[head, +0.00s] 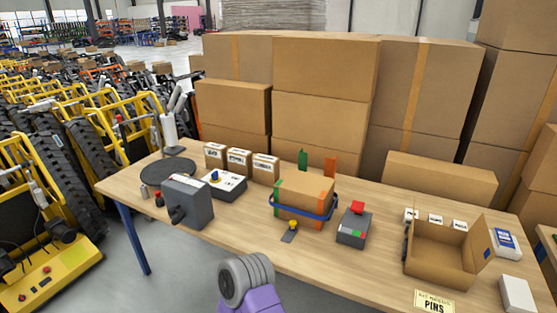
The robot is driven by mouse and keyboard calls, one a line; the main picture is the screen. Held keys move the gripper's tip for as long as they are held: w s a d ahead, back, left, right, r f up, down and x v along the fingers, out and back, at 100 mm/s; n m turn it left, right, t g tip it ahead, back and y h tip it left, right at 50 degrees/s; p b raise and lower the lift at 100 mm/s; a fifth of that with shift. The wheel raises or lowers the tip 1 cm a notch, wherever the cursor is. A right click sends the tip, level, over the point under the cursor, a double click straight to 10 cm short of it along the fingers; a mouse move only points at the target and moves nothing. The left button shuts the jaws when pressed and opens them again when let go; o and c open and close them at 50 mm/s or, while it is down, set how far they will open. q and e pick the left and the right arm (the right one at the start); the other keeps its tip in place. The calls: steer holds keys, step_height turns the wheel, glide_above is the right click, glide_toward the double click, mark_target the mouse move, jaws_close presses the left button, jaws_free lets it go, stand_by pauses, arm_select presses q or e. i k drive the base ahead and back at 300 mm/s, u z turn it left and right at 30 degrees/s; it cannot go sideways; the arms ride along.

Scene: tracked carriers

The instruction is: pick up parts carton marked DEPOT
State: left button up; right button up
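Three small cartons with white labels stand in a row at the back of the table: a left one (214,155), a middle one (238,161) and a right one (265,168). Their printing is too small to read, so I cannot tell which is marked DEPOT. A larger brown carton (305,192) with green and orange corners and a blue band stands to their right, with no readable marking. Neither of my grippers is in view. Only a grey and purple link of one of my arms shows at the bottom centre.
A grey machine (187,203), a white device (222,186) and a black disc (168,171) crowd the table's left. A red-topped grey box (353,228) stands right of centre. An open carton (443,255) stands further right, behind a PINS card (434,302). Big cartons (325,95) wall the back.

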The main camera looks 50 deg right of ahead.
mark_target(215, 154)
steer(key=z, duration=1.35)
